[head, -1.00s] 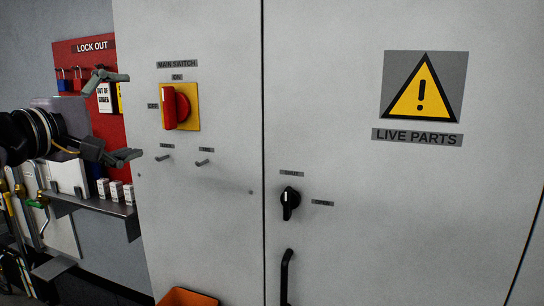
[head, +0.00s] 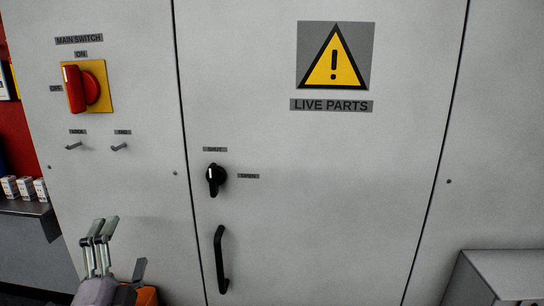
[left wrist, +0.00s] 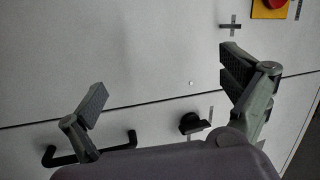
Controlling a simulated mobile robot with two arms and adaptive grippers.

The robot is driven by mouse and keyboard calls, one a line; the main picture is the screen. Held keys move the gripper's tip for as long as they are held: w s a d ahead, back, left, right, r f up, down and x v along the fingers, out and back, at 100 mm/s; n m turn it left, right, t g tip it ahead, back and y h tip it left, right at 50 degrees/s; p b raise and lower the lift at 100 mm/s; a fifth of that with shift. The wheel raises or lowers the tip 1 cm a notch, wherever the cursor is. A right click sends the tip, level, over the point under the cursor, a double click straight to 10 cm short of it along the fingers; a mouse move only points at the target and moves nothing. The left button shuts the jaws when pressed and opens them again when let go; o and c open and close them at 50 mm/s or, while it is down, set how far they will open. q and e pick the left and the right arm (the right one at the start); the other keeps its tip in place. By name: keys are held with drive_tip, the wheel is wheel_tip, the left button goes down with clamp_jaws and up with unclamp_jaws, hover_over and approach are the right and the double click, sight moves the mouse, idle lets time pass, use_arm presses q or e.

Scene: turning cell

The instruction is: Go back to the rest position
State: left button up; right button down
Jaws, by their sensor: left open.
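My left gripper (head: 120,250) shows at the lower left of the head view, pointing up in front of the grey cabinet (head: 300,210). In the left wrist view the left gripper (left wrist: 163,85) has its two fingers spread wide with nothing between them. Behind it lies the cabinet front (left wrist: 140,50) with a black door handle (left wrist: 85,157) and a black knob (left wrist: 193,123), apart from the fingers as far as I can tell. My right gripper is in neither view.
The cabinet carries a red main switch (head: 82,88) on a yellow plate, two small pegs, a black knob (head: 215,178) and a door handle (head: 221,260). A shelf (head: 33,210) with small white boxes juts out at left. A grey box (head: 500,275) stands lower right.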

use_arm(q)
drive_tip(key=s+f+n+g, duration=0.5)
drive_tip(key=f, duration=0.7)
drive_tip(key=s+f+n+g, duration=0.4)
drive_tip(key=s+f+g, duration=0.1)
drive_tip(key=f, duration=0.7)
drive_tip(key=s+d+f+n+g+h, duration=0.2)
drive_tip(key=s+d+f+g, duration=0.2)
drive_tip(key=s+f, duration=0.3)
drive_tip(key=s+d+f+n+g+h, duration=0.1)
drive_tip(key=s+d+f+g, duration=0.25)
drive_tip(key=s, duration=0.55)
wheel_tip(320, 180, down, 27)
drive_tip(key=s+g, duration=0.1)
drive_tip(key=s, duration=0.1)
drive_tip(key=s+a+f, duration=0.1)
drive_tip(key=s+f, duration=0.6)
drive_tip(key=s, duration=0.1)
drive_tip(key=s+a+f+g, duration=0.1)
drive_tip(key=s+a+f, duration=0.1)
drive_tip(key=s+f, duration=0.6)
drive_tip(key=shift+a+f, duration=0.25)
